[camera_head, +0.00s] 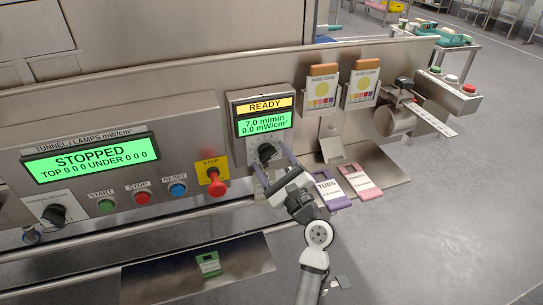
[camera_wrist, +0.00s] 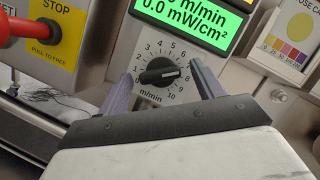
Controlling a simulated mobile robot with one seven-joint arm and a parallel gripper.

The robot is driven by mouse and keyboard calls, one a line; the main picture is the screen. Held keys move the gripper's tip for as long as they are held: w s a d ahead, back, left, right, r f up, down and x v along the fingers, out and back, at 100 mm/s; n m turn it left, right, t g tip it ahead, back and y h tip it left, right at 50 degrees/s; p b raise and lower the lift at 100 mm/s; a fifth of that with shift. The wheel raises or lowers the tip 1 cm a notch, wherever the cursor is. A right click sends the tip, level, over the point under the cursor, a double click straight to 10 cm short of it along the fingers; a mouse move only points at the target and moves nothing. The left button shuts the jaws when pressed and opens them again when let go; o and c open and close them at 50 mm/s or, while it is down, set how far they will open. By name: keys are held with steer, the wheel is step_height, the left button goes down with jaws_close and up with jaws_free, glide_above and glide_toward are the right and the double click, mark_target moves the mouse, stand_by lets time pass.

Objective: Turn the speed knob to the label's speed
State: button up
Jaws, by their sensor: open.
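The speed knob (camera_head: 266,152) is a black knob on a grey m/min dial below a green display (camera_head: 265,122) reading 7.0 m/min and 0.0 mW/cm². In the wrist view the knob (camera_wrist: 157,76) lies nearly level, its white mark at the right, near 7. My gripper (camera_head: 271,164) is open, its two fingers on either side of the knob; contact cannot be told. A purple tag marked TUBS (camera_head: 332,191) and a pink tag (camera_head: 360,182) lie right of my gripper; their small speed print is hard to read.
A red stop knob (camera_head: 217,185) on a yellow plate is close left of the dial. The tunnel panel (camera_head: 90,157) reads STOPPED above several buttons. Two card holders (camera_head: 323,88) (camera_head: 361,88) are on the right. A green tag (camera_head: 208,263) lies below. Open floor is at the right.

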steer(key=shift+w+a+r, duration=0.1)
steer(key=shift+w+a, duration=0.05)
steer(key=c, duration=1)
steer(key=shift+n, duration=0.4)
